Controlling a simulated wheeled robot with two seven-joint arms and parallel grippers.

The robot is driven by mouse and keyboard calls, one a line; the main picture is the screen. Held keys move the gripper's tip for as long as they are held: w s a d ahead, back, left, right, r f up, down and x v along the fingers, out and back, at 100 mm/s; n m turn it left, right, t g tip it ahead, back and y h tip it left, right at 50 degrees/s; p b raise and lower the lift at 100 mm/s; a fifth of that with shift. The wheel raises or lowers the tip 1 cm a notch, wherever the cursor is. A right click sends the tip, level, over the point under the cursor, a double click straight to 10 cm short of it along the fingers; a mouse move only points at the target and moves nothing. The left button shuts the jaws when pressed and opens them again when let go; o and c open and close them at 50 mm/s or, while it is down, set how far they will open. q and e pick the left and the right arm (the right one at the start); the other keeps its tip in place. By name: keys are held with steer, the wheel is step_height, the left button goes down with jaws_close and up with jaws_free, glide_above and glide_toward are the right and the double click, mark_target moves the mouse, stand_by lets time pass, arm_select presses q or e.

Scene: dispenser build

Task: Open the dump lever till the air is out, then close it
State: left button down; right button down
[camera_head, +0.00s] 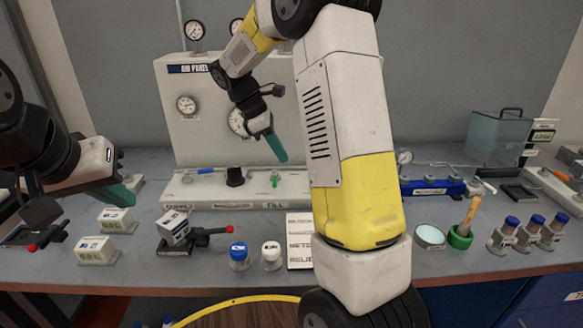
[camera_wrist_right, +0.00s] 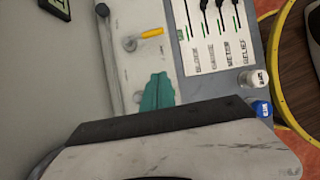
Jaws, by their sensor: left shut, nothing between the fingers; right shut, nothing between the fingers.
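The white air panel (camera_head: 185,140) stands at the back of the bench, its base carrying a blue lever (camera_head: 205,170), a black knob (camera_head: 235,177) and a green lever (camera_head: 275,179) near a FILL label. A yellow lever handle (camera_wrist_right: 152,33) shows in the right wrist view; it looks like the dump lever, but no label on it is readable. In the head view my right arm hides that area. My right gripper (camera_head: 283,158) is shut and empty above the green lever; its teal fingers (camera_wrist_right: 157,92) are apart from the yellow handle. My left gripper (camera_head: 130,200) is shut and empty at the left.
Gauges (camera_head: 187,104) sit on the panel, needles unreadable. In front are white blocks (camera_head: 97,250), a red-knobbed lever device (camera_head: 205,233), a blue-capped jar (camera_head: 238,256), a white-capped jar (camera_head: 271,255) and a label card (camera_head: 300,222). A blue manifold (camera_head: 425,187) stands right.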

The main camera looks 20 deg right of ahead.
steer(key=x, duration=1)
steer(key=shift+s+r, duration=0.1)
steer(key=d, duration=0.2)
steer(key=shift+s+d+r, duration=0.2)
steer(key=shift+s+d, duration=0.05)
steer(key=shift+d, duration=0.05)
steer(key=shift+s+d+r, duration=0.15)
steer(key=shift+s+d, duration=0.05)
steer(key=shift+d, duration=0.5)
